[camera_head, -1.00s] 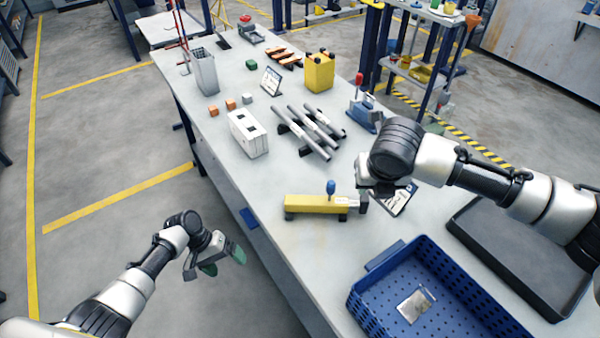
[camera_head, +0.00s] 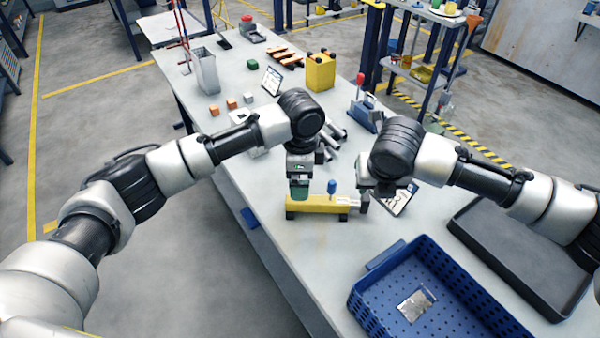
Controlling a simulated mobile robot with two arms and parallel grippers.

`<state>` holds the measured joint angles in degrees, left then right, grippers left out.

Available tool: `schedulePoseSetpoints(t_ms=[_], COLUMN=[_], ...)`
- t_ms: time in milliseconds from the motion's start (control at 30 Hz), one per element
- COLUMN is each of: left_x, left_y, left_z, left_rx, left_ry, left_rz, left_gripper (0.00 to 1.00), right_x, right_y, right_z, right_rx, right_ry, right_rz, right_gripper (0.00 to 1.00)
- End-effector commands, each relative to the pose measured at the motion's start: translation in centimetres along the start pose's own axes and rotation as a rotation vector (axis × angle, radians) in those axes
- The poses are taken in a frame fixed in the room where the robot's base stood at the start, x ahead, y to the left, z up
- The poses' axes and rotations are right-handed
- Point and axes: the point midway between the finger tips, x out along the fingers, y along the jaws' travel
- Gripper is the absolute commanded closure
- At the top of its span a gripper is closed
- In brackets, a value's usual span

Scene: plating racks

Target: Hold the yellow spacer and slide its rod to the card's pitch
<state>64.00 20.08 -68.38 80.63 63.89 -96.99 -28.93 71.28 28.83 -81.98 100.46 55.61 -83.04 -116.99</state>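The yellow spacer (camera_head: 325,204) lies on the bench, a long yellow block with dark feet, a blue knob (camera_head: 332,186) on top and a pale scale at its right end. My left gripper (camera_head: 299,192) points down at the spacer's left part, its green-tipped fingers in front of or around the block; the finger gap is hidden. My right gripper (camera_head: 364,203) points down at the spacer's right end, where the rod end is hidden; its finger gap does not show clearly. A card (camera_head: 402,200) with a dark border stands tilted just right of it, partly covered by my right arm.
A blue perforated crate (camera_head: 373,314) with a metal plate inside stands at the front right, beside a dark tray (camera_head: 478,215). Grey bars (camera_head: 334,132) lie behind my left wrist. A yellow block holder (camera_head: 320,72) stands farther back. The bench in front of the spacer is clear.

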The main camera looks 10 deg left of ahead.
Motion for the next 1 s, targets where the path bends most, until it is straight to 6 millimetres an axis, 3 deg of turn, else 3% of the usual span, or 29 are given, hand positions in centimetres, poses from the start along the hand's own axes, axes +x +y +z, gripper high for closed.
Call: schedulePoseSetpoints(t_ms=[600,1000], left_x=[9.4,10.6], left_y=[0.0,0.0], left_z=[0.0,0.0], left_rx=[-0.001,0.000], left_ry=[-0.002,-0.001], left_rz=[0.001,0.000], left_gripper=[0.06,0.06], right_x=[0.0,0.0], right_y=[0.0,0.0], right_z=[0.0,0.0], right_rx=[0.000,0.000], right_ry=[0.000,0.000], right_rz=[0.000,0.000], right_gripper=[0.57,0.57])
